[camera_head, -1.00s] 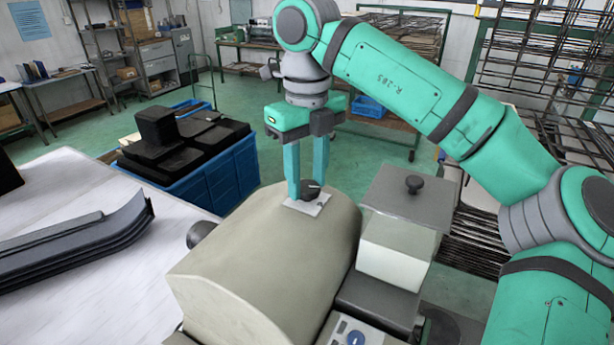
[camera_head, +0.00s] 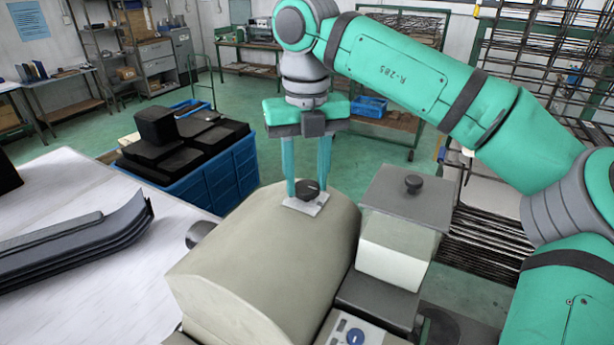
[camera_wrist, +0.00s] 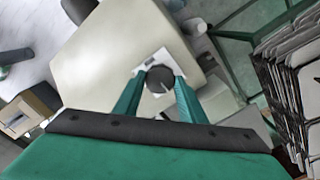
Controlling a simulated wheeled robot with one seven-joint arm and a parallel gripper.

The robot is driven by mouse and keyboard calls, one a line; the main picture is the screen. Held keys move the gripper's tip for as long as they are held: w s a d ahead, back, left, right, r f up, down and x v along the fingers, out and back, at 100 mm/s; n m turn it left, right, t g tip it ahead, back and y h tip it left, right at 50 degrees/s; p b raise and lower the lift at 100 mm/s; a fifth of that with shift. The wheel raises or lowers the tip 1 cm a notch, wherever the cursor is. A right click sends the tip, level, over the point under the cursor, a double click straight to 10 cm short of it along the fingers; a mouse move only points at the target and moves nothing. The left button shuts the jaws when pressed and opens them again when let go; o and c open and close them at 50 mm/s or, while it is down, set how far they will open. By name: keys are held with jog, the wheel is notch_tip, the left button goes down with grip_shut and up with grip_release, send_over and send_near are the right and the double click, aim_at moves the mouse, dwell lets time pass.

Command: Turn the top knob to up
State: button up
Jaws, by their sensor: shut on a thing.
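The top knob (camera_head: 308,189) is dark and round, on a small white plate (camera_head: 297,206) on top of the beige rounded housing (camera_head: 262,245). My gripper (camera_head: 308,190) points down over it, with one teal finger on each side of the knob. In the wrist view the knob (camera_wrist: 160,79) sits between the two fingertips (camera_wrist: 158,85), and a light pointer line shows on its face. The gripper is shut on the knob. The fingers hide part of its sides.
A lower panel with a blue knob (camera_head: 355,337) is at the front. A blue crate of black parts (camera_head: 235,178) and a white table with dark strips (camera_head: 75,245) are to the left.

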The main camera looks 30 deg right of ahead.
aim_at(307, 186)
jog(key=o, duration=1.1)
jog(key=shift+c, duration=0.2)
notch_tip(307, 186, up, 11)
jog(key=shift+f, duration=0.1)
